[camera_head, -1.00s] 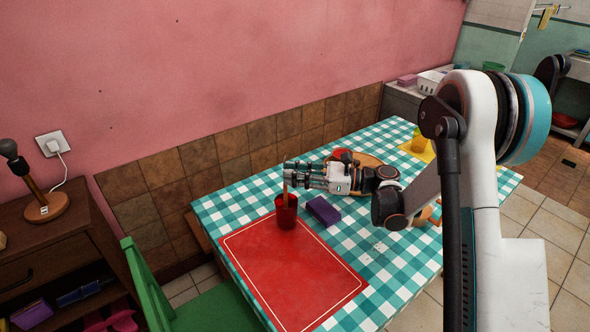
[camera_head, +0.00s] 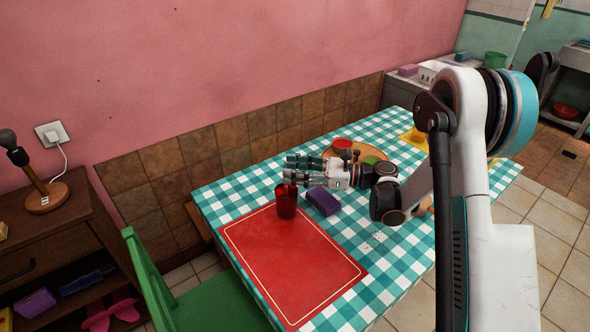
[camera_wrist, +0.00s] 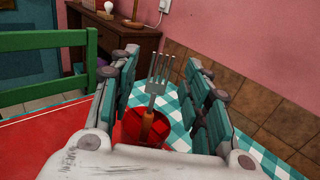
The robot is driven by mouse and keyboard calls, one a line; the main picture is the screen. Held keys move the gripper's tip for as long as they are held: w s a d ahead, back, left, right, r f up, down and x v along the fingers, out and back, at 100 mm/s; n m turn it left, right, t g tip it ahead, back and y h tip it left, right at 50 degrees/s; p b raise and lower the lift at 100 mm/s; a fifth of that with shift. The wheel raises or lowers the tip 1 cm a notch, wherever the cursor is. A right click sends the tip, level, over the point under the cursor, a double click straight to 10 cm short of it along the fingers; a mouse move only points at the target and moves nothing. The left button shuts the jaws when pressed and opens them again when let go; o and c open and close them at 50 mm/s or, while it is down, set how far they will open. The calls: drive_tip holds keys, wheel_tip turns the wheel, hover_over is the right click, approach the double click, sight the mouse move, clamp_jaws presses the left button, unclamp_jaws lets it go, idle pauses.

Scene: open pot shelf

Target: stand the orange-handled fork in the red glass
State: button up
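The red glass (camera_head: 287,204) stands upright on the table by the far edge of the red placemat. It also shows in the wrist view (camera_wrist: 181,137). The orange-handled fork (camera_wrist: 155,88) is in the glass, handle down and tines up, leaning slightly. In the head view only a little of it shows at the glass's rim. My gripper (camera_head: 291,167) is just above and beside the glass. In the wrist view my gripper (camera_wrist: 162,57) has its fingers spread wide, one on each side of the fork, with gaps between them and it.
A purple block (camera_head: 323,202) lies close right of the glass. The red placemat (camera_head: 295,265) is bare. A green chair (camera_head: 215,305) stands at the near left.

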drive_tip(key=s+d, duration=0.2)
drive_tip(key=d, duration=0.9)
drive_tip(key=shift+d, duration=0.4)
drive_tip(key=shift+s+a+r, duration=0.1)
idle(0.4)
drive_tip(key=s+a+r+n+t+h, duration=0.1)
drive_tip(key=s+a+r+n+h, duration=0.3)
drive_tip(key=s+r+n+h, duration=0.5)
drive_tip(key=s+d+n+t+h, duration=0.1)
drive_tip(key=s+d+n+h, duration=0.3)
drive_tip(key=s, duration=0.5)
drive_tip(key=s+d+n+t+h, duration=0.1)
drive_tip(key=s+d+n+h, duration=0.3)
drive_tip(key=s+n, duration=0.3)
drive_tip(key=s+d, duration=0.1)
drive_tip(key=s, duration=0.2)
drive_tip(key=shift+s+t+h, duration=0.15)
drive_tip(key=shift+t+h, duration=0.15)
drive_tip(key=shift+t, duration=0.1)
